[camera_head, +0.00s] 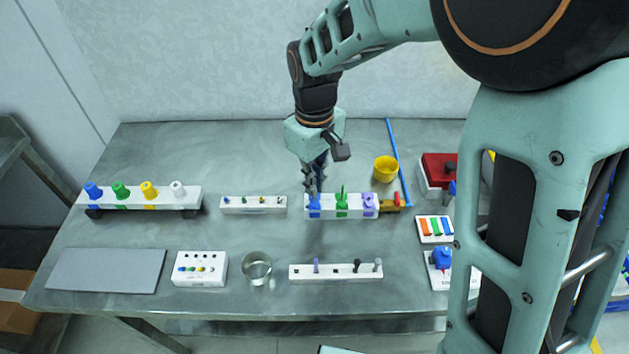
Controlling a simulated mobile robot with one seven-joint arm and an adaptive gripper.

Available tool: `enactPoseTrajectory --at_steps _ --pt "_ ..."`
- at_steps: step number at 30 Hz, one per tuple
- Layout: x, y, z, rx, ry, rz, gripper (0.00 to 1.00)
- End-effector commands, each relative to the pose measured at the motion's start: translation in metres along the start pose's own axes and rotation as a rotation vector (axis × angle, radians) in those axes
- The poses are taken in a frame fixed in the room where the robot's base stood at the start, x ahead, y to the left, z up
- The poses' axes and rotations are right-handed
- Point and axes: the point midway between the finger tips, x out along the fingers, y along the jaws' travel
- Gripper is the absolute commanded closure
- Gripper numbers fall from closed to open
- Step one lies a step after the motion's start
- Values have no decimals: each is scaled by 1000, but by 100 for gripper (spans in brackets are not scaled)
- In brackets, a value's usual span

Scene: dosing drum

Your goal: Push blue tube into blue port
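My gripper (313,188) points down over the left end of a white block (340,214) in the middle of the table. A blue piece (314,206) sits in that block directly under my fingertips; I cannot tell whether they touch it or hold it. The fingers are small and dark, so their opening is unclear. A long thin blue tube-like rod (393,145) lies behind and to the right. A blue stubby piece (93,190) stands at the left end of the raised white rack (165,200). Which blue part is the port cannot be told for certain.
The white block also carries a green piece (342,203) and a purple piece (370,203). A yellow cup (385,169) and a red box (439,168) stand to the right. A glass beaker (257,268) and small racks stand in front. The back left table is clear.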

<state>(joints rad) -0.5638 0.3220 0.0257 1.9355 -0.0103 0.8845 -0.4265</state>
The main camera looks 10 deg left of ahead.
Motion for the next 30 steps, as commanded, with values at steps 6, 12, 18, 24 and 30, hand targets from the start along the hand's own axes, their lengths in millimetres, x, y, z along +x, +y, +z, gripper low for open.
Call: enactPoseTrajectory --at_steps 6,12,18,24,30 --pt "7 0 0 0 0 0 100" --pt "12 0 0 0 0 0 100" --pt "14 0 0 0 -1 0 100" --pt "14 0 0 0 -1 0 82" --pt "14 0 0 0 -1 0 75"
